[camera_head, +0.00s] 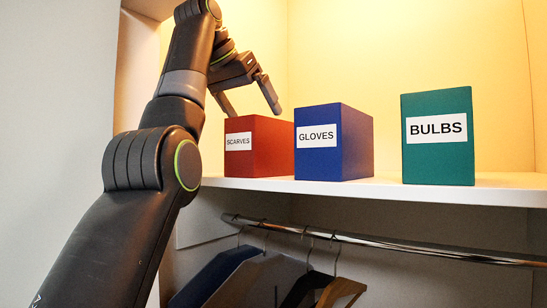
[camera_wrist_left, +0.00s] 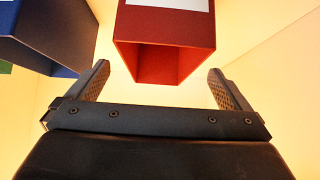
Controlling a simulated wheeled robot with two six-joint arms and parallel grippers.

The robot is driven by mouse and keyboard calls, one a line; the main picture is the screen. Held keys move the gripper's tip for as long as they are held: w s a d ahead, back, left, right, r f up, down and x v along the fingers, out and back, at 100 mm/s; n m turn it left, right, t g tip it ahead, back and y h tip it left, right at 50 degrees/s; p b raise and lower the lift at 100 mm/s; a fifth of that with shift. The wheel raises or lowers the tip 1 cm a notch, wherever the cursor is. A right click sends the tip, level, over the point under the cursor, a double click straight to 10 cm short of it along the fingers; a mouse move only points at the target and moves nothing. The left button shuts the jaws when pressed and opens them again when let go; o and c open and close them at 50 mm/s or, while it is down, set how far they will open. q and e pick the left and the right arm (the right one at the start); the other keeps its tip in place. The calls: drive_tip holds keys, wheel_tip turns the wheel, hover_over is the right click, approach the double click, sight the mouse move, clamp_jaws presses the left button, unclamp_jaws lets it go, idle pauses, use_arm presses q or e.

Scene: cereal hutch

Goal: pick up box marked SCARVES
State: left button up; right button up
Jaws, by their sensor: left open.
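The red box marked SCARVES (camera_head: 270,147) stands on the white shelf, left of the blue box, its label facing me. My left gripper (camera_head: 248,101) is open just above the red box in the head view, its fingers apart and pointing down. In the left wrist view the red box (camera_wrist_left: 165,62) lies ahead of and between the two open fingers (camera_wrist_left: 160,88), with nothing held. My right gripper is in neither view.
A blue box marked GLOVES (camera_head: 345,142) stands close to the right of the red one. A green box marked BULBS (camera_head: 438,160) stands farther right. Below the shelf (camera_head: 390,190), a metal rail (camera_head: 400,249) carries several hangers. Shelf space between the blue and green boxes is clear.

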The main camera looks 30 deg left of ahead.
sight(265, 148)
use_arm(q)
drive_tip(key=p+x, duration=0.1)
drive_tip(key=x, duration=0.5)
drive_tip(key=shift+w+f, duration=0.15)
drive_tip(key=shift+w, duration=0.05)
drive_tip(key=shift+s, duration=0.3)
drive_tip(key=shift+w, duration=0.15)
drive_tip(key=c, duration=1.2)
drive_tip(key=shift+c, duration=0.9)
drive_tip(key=shift+r, duration=0.2)
